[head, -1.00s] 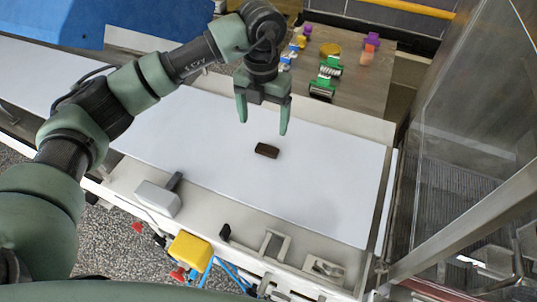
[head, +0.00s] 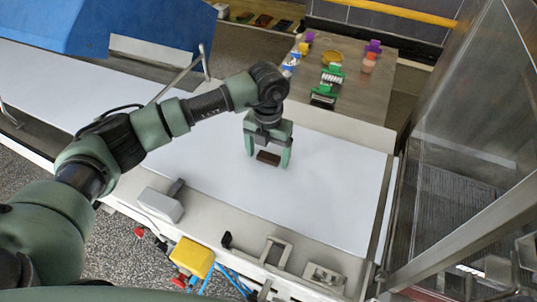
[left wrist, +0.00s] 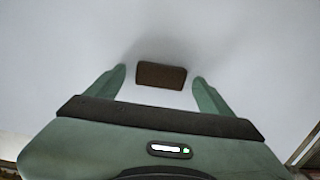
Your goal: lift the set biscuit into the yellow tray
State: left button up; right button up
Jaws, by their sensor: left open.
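The set biscuit (head: 268,158) is a small dark brown bar lying on the white belt (head: 330,180). My left gripper (head: 268,162) is open, with its green fingers on either side of the biscuit. In the left wrist view the biscuit (left wrist: 161,76) lies between the open fingertips (left wrist: 160,82), with a gap on each side. I cannot tell how high the fingertips are above the belt. I cannot make out a yellow tray for certain; a yellow round item (head: 331,57) lies on the far table. My right gripper is not in view.
The far table (head: 365,90) holds green tools (head: 326,88) and small purple and orange items. A blue hood (head: 130,22) covers the belt at upper left. A clear-panelled machine (head: 450,150) stands at right. A grey box (head: 160,204) and brackets line the near rail.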

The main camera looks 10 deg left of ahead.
pick_arm(q)
jog(key=c, duration=1.1)
